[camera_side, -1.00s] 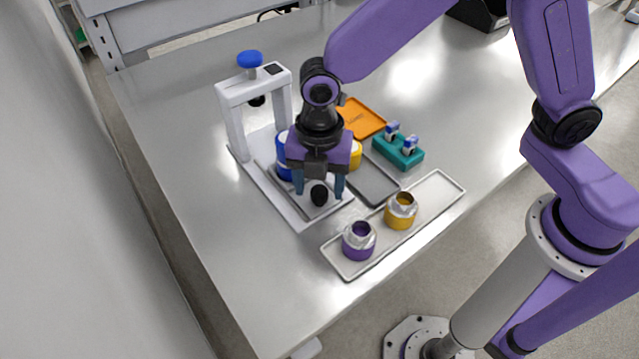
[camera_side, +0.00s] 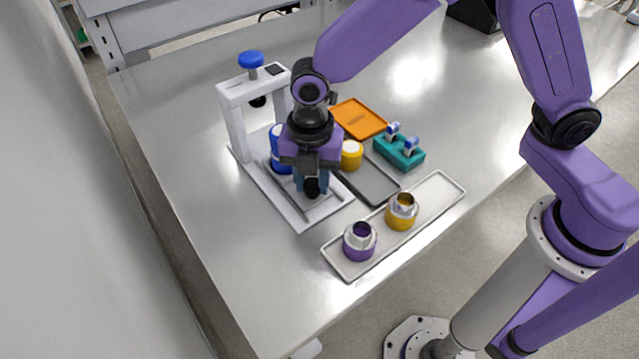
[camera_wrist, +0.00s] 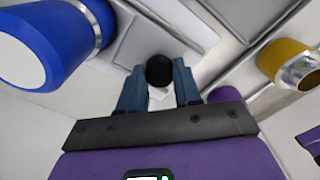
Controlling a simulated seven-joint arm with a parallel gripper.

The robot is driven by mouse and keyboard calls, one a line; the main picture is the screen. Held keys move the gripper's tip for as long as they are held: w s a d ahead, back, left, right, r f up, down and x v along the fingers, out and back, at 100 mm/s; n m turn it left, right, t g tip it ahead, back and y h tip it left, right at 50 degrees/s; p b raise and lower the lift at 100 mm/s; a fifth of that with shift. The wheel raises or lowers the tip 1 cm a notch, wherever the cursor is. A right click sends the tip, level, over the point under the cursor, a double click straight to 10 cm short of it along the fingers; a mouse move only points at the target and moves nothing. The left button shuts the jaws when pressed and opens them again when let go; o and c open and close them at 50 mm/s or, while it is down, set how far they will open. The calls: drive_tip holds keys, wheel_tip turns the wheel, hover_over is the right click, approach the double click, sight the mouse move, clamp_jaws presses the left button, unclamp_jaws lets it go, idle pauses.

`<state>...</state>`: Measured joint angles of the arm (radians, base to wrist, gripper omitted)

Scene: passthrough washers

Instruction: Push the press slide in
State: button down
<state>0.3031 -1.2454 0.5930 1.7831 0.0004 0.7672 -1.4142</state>
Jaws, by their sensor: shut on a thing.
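The press (camera_side: 232,120) is a white frame with a blue knob on top, standing on a white base plate (camera_side: 300,222). Its grey slide (camera_side: 282,190) lies on the base and reaches out of the frame toward the front. My gripper (camera_side: 312,184) points down at the slide's front end. Its blue fingers are shut on the slide's black knob (camera_side: 312,190). In the wrist view the knob (camera_wrist: 160,70) sits between both fingertips. A blue cylinder with a white end (camera_side: 278,148) stands behind my gripper, partly hidden; it also shows in the wrist view (camera_wrist: 75,30).
A yellow jar (camera_side: 351,157) and a grey tray (camera_side: 375,184) are right of my gripper. A light tray (camera_side: 440,196) in front holds a purple ring piece (camera_side: 359,248) and a yellow one (camera_side: 401,218). A teal block (camera_side: 398,155) and an orange tray (camera_side: 357,118) are farther right.

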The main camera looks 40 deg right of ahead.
drive_tip(key=w, duration=0.5)
drive_tip(key=shift+w, duration=0.2)
drive_tip(key=c, duration=0.8)
unclamp_jaws()
drive_tip(key=shift+r, duration=0.15)
wheel_tip(320, 180, up, 17)
drive_tip(key=shift+r, duration=0.1)
